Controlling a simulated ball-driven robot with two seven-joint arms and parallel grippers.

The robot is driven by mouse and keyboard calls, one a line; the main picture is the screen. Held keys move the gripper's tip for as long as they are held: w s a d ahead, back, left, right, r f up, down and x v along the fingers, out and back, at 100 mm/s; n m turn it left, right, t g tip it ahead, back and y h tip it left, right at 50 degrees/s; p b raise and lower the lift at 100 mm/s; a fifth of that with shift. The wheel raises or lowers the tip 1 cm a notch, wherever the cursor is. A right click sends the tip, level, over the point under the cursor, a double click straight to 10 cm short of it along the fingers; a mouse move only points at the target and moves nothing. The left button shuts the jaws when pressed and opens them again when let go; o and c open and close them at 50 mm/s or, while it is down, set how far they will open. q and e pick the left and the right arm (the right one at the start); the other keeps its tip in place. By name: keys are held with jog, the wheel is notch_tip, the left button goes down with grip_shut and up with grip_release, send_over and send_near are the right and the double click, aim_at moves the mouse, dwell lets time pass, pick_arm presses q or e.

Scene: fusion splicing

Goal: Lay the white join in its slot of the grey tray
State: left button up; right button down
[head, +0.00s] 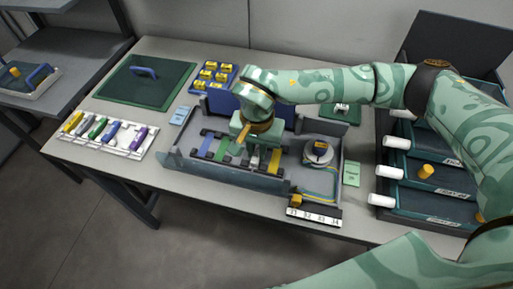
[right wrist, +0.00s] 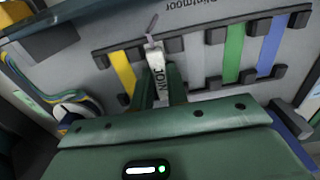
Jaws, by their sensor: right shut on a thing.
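The white join (right wrist: 157,68), marked "JOIN", stands out between the fingers of my right gripper (right wrist: 157,92) in the right wrist view. The gripper is shut on it. In the head view my right gripper (head: 255,150) is over the middle of the grey tray (head: 222,178), and its hand hides part of the slots. The join is over or in the row of slots, between the yellow strip (right wrist: 122,72) and a bare stretch beside the green strip (right wrist: 234,50). I cannot tell whether it touches the tray floor. My left gripper is out of view.
A round grey spool (head: 318,153) and a looped yellow-blue fibre (head: 318,182) fill the tray's right part. A white rack of coloured pieces (head: 105,137) and a green mat (head: 120,85) lie left. Dark drawers with white handles (head: 425,175) stand right.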

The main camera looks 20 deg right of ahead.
aim_at(257, 153)
jog(key=c, duration=1.4)
grip_release()
jog(key=shift+f, duration=0.1)
